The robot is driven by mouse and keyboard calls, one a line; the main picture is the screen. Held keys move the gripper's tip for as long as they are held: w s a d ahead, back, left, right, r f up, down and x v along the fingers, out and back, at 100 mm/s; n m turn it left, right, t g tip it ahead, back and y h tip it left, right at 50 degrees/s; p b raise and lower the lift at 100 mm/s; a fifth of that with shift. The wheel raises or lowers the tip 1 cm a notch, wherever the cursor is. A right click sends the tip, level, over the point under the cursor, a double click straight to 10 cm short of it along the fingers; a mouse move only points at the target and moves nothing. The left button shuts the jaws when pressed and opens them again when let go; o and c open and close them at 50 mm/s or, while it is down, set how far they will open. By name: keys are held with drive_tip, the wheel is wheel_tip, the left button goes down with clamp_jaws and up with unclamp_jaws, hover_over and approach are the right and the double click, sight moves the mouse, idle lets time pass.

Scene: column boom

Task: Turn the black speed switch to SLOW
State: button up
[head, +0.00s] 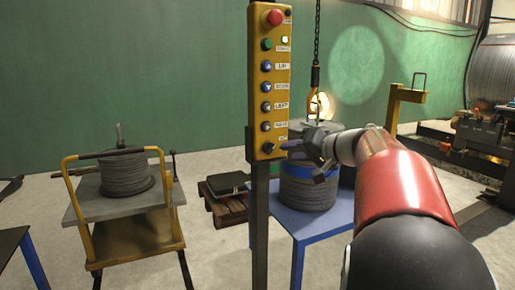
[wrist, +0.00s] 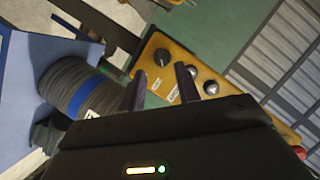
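The black speed switch (head: 267,148) is the lowest control on the upright yellow control box (head: 257,90). In the wrist view the round black switch (wrist: 161,57) shows near the end of the box, with a small pale mark on it; its setting is too small to read. My gripper (head: 290,146) is just right of the box's lower end. In the wrist view my gripper (wrist: 160,76) is open and empty, its two dark fingers apart. The switch shows beyond the gap between the fingertips, seemingly not touched.
Above the switch are several push buttons and a red emergency knob (head: 274,18). Behind my gripper, a blue-banded cable drum (head: 308,190) hangs or rests at a blue table (head: 313,222), beneath a chain hook (head: 315,80). A yellow cart (head: 135,235) with a coil stands left.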

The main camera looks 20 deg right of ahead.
sight(272, 149)
drive_tip(key=x, duration=0.2)
drive_tip(key=p+x, duration=0.1)
drive_tip(key=x, duration=0.2)
drive_tip(key=d+x, duration=0.1)
drive_tip(key=x, duration=0.1)
drive_tip(key=shift+w+a+r, duration=0.15)
drive_tip(key=shift+w+r, duration=0.05)
drive_tip(key=shift+w, duration=0.45)
clamp_jaws()
